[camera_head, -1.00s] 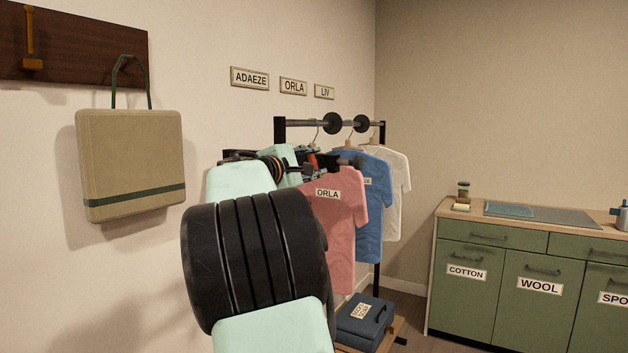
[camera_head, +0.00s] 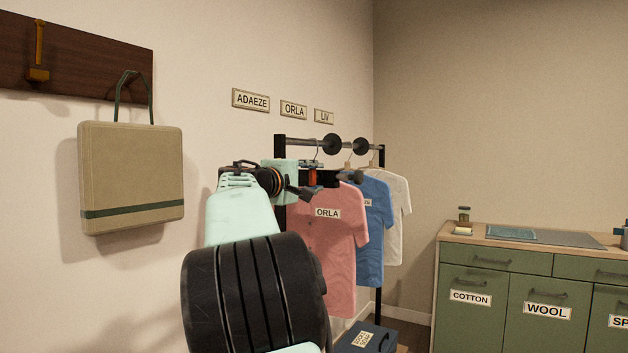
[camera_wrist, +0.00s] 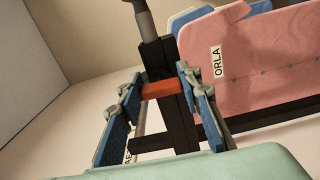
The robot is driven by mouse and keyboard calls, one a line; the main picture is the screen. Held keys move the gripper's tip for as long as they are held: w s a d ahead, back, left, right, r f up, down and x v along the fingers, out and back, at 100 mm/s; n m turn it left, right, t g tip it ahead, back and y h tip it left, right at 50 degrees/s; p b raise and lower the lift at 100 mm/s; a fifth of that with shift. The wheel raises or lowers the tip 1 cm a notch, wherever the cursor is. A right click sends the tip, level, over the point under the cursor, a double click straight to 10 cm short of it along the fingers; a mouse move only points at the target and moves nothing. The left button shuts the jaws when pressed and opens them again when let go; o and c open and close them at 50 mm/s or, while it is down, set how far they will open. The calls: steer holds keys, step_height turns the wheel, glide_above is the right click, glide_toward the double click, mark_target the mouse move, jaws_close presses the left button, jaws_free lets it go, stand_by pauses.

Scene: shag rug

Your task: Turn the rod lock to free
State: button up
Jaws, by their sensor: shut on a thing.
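The rod lock shows as an orange-red lever (camera_wrist: 162,90) on the dark post of the clothes rack (camera_wrist: 158,62) in the wrist view. My gripper (camera_wrist: 160,86) has a blue-padded finger on each side of it and is shut on it. The lever lies crosswise between the fingers. In the head view the red lever (camera_head: 312,177) is a small patch at the rack's near end, partly hidden by my gripper. Any lock markings are too small to read.
A pink shirt (camera_head: 328,250) labelled ORLA hangs close behind my gripper, with blue (camera_head: 374,235) and white (camera_head: 398,220) shirts beyond. A tan bag (camera_head: 132,178) hangs on the left wall. A green cabinet (camera_head: 480,275) stands right. A blue case (camera_head: 366,338) sits below the rack.

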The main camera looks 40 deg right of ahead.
steer(key=o, duration=1.2)
steer(key=v, duration=1.2)
steer(key=shift+s, duration=0.1)
steer(key=shift+a+f, duration=0.1)
